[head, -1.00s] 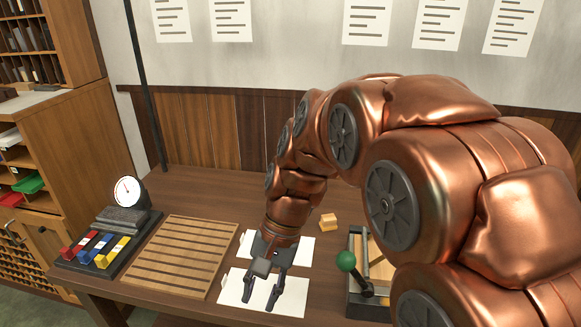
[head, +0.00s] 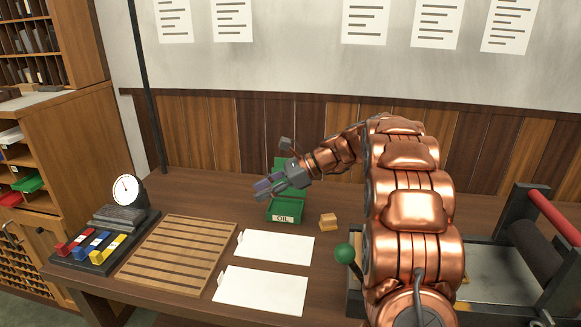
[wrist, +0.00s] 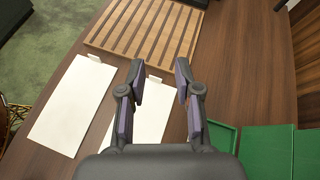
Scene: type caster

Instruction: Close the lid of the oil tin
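The green oil tin (head: 285,213) stands on the table with its "OIL" label facing the head camera. Its green lid (head: 281,166) is open and stands up at the back of the tin. My gripper (head: 260,189) is above the tin in the head view, pointing left, and hides part of the tin's opening and lid. In the wrist view my gripper (wrist: 159,72) is open with nothing between its fingers. Green surfaces of the tin (wrist: 224,136) show at the lower right there, beside the right finger. I cannot tell whether the gripper touches the tin.
Two white sheets (head: 262,291) lie in front of the tin. A slatted wooden board (head: 178,255) is to the left. A small wooden block (head: 328,220) sits right of the tin.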

